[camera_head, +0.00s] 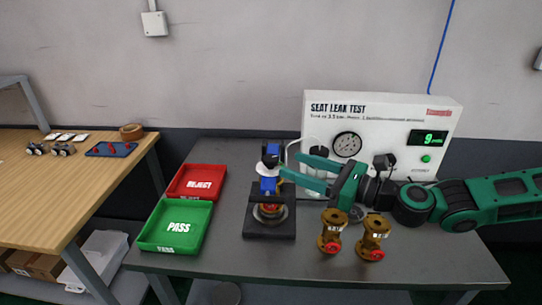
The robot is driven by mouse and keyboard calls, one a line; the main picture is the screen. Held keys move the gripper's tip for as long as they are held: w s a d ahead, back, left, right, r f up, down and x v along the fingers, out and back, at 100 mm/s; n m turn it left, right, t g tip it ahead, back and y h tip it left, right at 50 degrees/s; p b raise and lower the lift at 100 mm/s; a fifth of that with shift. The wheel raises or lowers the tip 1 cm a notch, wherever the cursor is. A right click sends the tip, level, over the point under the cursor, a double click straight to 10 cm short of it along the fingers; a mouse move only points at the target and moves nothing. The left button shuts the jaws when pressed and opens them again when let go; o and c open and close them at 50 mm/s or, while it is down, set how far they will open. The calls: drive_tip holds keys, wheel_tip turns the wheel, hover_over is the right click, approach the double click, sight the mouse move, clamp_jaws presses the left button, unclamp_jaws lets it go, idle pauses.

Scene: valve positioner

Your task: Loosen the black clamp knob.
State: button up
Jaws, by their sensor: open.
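A dark clamp fixture (254,223) stands on the grey table and holds an upright assembly with blue parts (268,186) and a red and metal lower part (269,211).
The white seat leak test box (385,108) stands behind my arm, with a gauge (347,146) and a black fitting. Two brass valves (332,228) (374,236) stand in front. Red REJECT (205,171) and green PASS (168,241) trays lie left. A wooden bench (60,180) is further left.

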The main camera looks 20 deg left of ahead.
sight(278, 160)
drive_tip(key=x, duration=0.8)
drive_tip(key=shift+s+a, duration=0.1)
drive_tip(key=shift+a, duration=0.25)
drive_tip(key=c, duration=1.1)
